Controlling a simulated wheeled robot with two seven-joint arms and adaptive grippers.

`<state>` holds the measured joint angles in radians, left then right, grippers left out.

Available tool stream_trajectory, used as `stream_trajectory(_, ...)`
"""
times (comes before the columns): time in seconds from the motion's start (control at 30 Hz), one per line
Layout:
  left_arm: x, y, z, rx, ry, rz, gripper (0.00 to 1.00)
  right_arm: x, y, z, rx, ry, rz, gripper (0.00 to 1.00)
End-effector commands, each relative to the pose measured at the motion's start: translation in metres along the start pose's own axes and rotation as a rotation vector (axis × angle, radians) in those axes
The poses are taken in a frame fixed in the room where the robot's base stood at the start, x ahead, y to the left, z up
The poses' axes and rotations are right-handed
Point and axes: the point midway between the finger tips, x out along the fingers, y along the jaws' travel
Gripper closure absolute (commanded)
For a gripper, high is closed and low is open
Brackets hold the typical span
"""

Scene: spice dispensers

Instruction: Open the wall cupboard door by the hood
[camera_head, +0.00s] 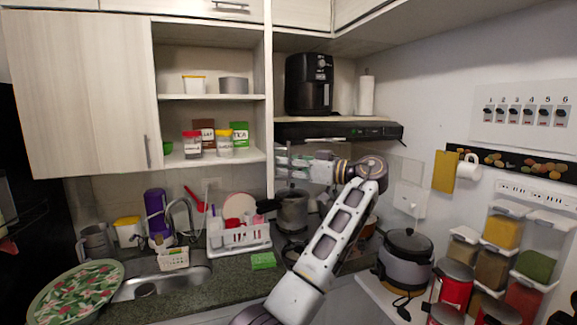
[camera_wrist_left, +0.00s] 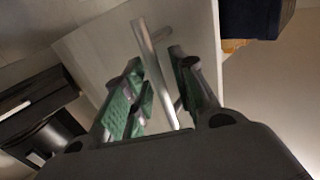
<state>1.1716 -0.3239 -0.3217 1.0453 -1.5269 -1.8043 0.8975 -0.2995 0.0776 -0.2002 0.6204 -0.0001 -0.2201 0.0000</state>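The wall cupboard door by the hood (camera_head: 269,100) stands swung out, seen nearly edge-on as a narrow pale strip in the head view. Shelves of the cupboard (camera_head: 212,97) show open to its left. In the left wrist view the pale door panel (camera_wrist_left: 200,35) carries a metal bar handle (camera_wrist_left: 154,70). My left gripper (camera_head: 283,160) is at the lower part of the door's right side. In the left wrist view its green-padded fingers (camera_wrist_left: 158,88) lie on either side of the handle, with gaps visible, so it looks open around the bar. My right gripper is not in view.
The black hood (camera_head: 345,131) is right of the door, with a black air fryer (camera_head: 309,84) above. Jars and boxes stand on the cupboard shelves. A dish rack (camera_head: 240,238) and a pot (camera_head: 293,211) are below. Another closed door (camera_head: 80,95) is at left.

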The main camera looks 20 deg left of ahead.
Motion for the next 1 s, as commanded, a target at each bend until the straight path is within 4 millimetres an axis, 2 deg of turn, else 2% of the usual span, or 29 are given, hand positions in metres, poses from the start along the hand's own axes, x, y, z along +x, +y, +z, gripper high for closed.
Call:
stream_trajectory(0.23,0.001,0.000,-0.002,-0.002,0.003,0.000,0.69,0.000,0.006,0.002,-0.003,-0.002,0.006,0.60)
stream_trajectory(0.47,-0.005,0.000,-0.002,-0.003,0.004,0.002,0.69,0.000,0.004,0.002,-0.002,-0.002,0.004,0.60)
stream_trajectory(0.67,-0.022,0.000,-0.002,-0.002,0.004,0.002,0.69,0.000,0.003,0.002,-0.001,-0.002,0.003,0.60)
stream_trajectory(1.0,-0.063,0.000,-0.002,-0.002,0.003,0.001,0.69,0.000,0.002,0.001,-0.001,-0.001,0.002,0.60)
